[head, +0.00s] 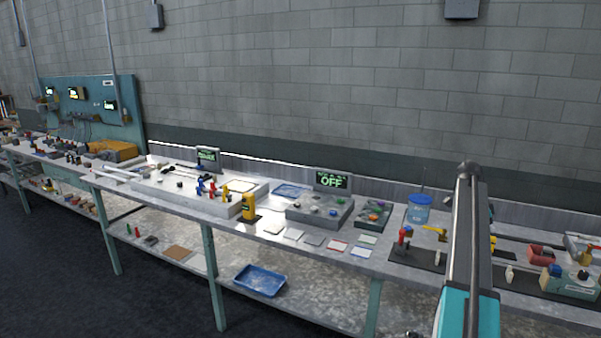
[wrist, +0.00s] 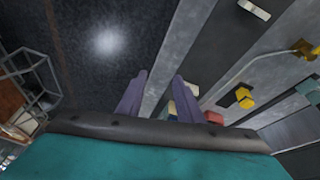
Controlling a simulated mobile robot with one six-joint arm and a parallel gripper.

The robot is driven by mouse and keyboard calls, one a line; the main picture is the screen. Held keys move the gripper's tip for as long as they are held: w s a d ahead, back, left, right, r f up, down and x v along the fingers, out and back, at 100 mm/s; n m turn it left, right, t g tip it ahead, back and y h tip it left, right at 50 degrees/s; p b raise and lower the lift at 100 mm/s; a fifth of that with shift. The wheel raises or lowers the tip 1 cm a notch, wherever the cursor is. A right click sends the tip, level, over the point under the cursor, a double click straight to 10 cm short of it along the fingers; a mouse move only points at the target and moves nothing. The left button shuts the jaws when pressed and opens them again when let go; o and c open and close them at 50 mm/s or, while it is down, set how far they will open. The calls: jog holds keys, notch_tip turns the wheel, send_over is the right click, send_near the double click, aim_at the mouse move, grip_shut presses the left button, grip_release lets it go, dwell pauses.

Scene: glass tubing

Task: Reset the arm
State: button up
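My gripper (wrist: 159,76) shows in the wrist view as two purple-grey fingers standing apart, with nothing between their tips. It is open and empty. Its fingertips lie over dark floor and the pale edge strip of a bench, at a distance I cannot tell. In the head view my arm, dark with a teal section, rises in front of the bench at the right. My gripper cannot be made out there.
A long metal workbench (head: 385,264) carries a grey "OFF" box (head: 316,212), a blue container (head: 419,209) and a yellow item (head: 249,207). A blue tray (head: 260,280) lies on the lower shelf. The wrist view shows a yellow block (wrist: 245,97) and a metal-framed rack (wrist: 28,78).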

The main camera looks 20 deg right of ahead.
jog(key=w+a+f+n+y+b, duration=0.1)
jog(key=w+a+f+n, duration=0.25)
jog(key=a+f, duration=1)
jog(key=w+a+f+n+b, duration=0.2)
jog(key=a+f+n, duration=0.3)
jog(key=a+f, duration=0.9)
jog(key=s+a+f+n+y+b, duration=0.1)
jog(key=s+a+f+n, duration=0.2)
jog(key=a+f, duration=0.6)
jog(key=s+a+f+n+b, duration=0.1)
jog(key=s+a+f+n, duration=0.2)
jog(key=a+f, duration=0.6)
jog(key=s+a+f+n+g+b, duration=0.1)
jog(key=s+a+f+n, duration=0.2)
jog(key=s+a+f, duration=0.3)
jog(key=s+a+f+n+b, duration=0.1)
jog(key=s+a+f+n, duration=0.2)
jog(key=s, duration=0.9)
jog(key=s+a+f+n+g+b, duration=0.1)
jog(key=s+a+f+n, duration=0.3)
jog(key=s+a+f, duration=0.5)
jog(key=shift+a+f+g+y+b, duration=0.35)
jog(key=shift+a+f+b, duration=0.2)
jog(key=shift+a, duration=0.7)
